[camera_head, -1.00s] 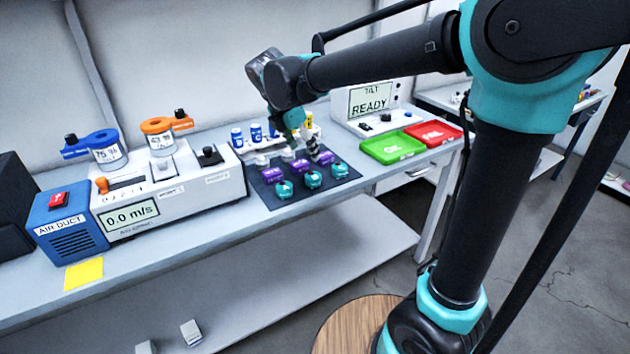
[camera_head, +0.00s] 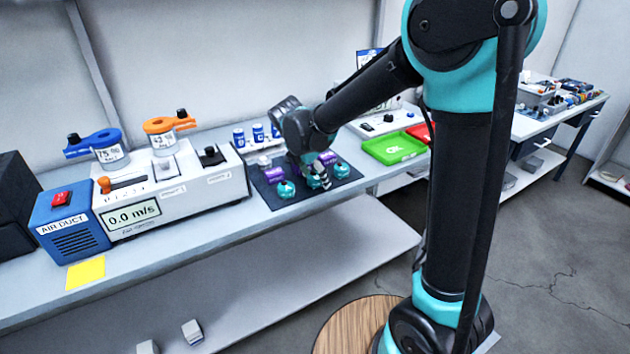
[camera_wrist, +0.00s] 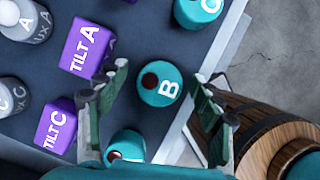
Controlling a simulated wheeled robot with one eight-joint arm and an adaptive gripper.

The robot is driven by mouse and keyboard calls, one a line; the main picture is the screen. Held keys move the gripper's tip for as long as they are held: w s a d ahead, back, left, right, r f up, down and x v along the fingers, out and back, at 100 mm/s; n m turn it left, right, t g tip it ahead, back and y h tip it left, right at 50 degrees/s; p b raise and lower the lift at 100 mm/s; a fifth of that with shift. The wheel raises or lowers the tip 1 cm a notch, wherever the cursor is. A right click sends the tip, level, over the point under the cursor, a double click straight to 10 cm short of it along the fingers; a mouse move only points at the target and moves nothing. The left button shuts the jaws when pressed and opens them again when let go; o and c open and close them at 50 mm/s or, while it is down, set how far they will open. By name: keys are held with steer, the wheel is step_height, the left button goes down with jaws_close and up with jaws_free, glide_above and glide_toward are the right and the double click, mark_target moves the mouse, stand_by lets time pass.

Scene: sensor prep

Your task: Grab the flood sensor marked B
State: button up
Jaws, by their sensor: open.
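Flood sensor B, a round teal puck marked B (camera_wrist: 160,92) with a dark brown spot, lies on the dark mat (camera_wrist: 140,20). In the head view it appears to be the middle teal puck (camera_head: 314,182), partly covered by my gripper (camera_head: 318,171). In the wrist view my gripper (camera_wrist: 161,78) is open, with one finger on each side of B and visible gaps. A teal puck marked C (camera_wrist: 198,10) is at the top edge. Another teal puck (camera_wrist: 126,146) is at the bottom, partly hidden, its letter unreadable.
Purple blocks TILT A (camera_wrist: 84,46) and TILT C (camera_wrist: 57,124) lie left of the left finger. Pale AUX pieces (camera_wrist: 28,20) stand farther left. The air duct unit (camera_head: 68,225) is at the left of the bench, and a green tray (camera_head: 392,149) is right of the mat.

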steer(key=shift+c, duration=0.6)
steer(key=c, duration=1.2)
steer(key=shift+o, duration=0.2)
